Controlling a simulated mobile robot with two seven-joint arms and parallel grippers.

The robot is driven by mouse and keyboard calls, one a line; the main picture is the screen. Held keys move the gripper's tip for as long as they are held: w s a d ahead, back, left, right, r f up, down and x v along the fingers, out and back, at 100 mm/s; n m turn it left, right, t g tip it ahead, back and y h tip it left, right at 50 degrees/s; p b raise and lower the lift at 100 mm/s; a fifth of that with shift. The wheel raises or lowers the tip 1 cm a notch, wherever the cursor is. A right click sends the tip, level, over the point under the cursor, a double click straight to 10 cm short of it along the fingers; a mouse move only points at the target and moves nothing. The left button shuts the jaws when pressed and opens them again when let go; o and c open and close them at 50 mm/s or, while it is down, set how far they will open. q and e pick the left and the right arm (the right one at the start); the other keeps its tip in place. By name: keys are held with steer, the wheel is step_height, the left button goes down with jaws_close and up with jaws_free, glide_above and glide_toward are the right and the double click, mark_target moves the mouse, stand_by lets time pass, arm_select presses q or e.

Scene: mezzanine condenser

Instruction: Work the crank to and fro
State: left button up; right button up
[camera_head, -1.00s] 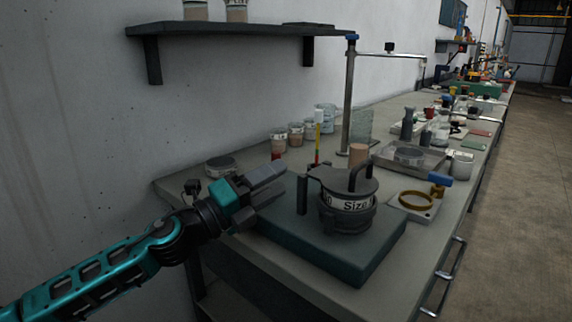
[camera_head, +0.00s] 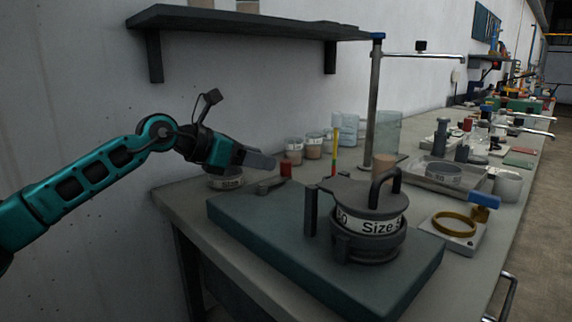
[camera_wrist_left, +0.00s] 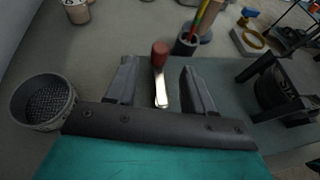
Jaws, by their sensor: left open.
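The crank appears to be a short metal bar with a red upright knob (camera_head: 286,169) at the back left of a teal base (camera_head: 290,255). The knob and pale bar also show in the left wrist view (camera_wrist_left: 160,56), between my fingers but apart from them. A dark lidded pot (camera_head: 367,218) with a bent handle and a label reading "Size" sits on the base. My left gripper (camera_head: 268,160) is open and empty, above and just left of the knob; it also shows open in the left wrist view (camera_wrist_left: 156,80). My right gripper is out of view.
A round sieve (camera_head: 226,178) stands left of the base, near the wall. A metal stand (camera_head: 374,110), jars (camera_head: 313,146) and a striped rod (camera_head: 335,150) stand behind. A brass ring (camera_head: 455,224) lies on the right. A shelf (camera_head: 250,22) hangs above.

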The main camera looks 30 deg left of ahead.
mark_target(281, 163)
arm_select(q)
steer(key=x, duration=0.7)
steer(key=shift+w+d, duration=0.25)
jaws_close()
stand_by(0.3)
